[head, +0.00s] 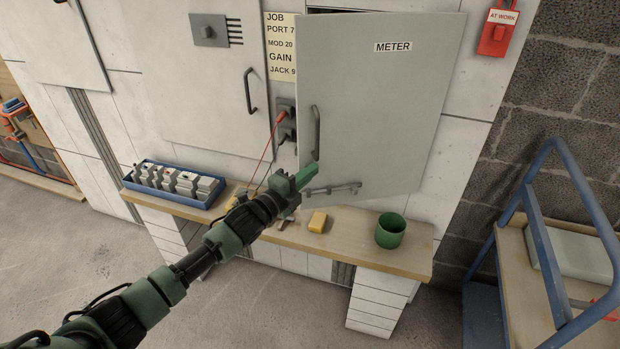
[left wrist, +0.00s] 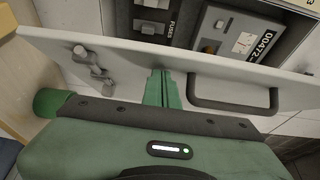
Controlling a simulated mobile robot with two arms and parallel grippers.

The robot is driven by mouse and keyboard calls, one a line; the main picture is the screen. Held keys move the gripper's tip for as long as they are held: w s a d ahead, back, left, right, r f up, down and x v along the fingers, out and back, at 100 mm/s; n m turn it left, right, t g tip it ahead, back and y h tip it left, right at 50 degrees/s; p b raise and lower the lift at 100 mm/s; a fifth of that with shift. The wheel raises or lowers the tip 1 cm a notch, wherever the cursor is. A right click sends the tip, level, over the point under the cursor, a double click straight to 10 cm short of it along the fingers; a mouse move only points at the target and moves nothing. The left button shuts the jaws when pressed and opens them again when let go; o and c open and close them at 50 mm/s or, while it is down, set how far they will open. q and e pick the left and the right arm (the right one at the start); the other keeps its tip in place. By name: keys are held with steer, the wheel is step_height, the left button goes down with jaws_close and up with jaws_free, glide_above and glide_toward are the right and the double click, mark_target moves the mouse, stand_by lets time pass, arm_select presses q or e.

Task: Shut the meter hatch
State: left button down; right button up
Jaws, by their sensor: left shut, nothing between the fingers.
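The meter hatch (head: 385,100) is a grey door labelled METER. It stands open, with a dark gap along its top and the inside showing past its edge in the left wrist view. Its handle (head: 315,132) is on its left side and also shows in the left wrist view (left wrist: 232,104). My left gripper (head: 304,176) is shut and empty, at the hatch's lower left, below the handle. In the left wrist view its fingers (left wrist: 162,88) point at the hatch beside the handle; I cannot tell whether they touch. My right gripper is not in view.
A blue-railed cart (head: 530,275) stands at right.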

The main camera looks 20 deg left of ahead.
mark_target(302, 165)
arm_select(q)
steer(key=w+b, duration=0.1)
steer(key=w+a+b, duration=0.1)
steer(key=w, duration=0.1)
steer(key=w+a+b, duration=0.1)
steer(key=w, duration=0.1)
steer(key=shift+a+f, duration=0.1)
steer(key=shift+f, duration=0.1)
steer(key=shift+w+a+b, duration=0.3)
steer(key=shift+a+b, duration=0.15)
steer(key=shift+b, duration=0.05)
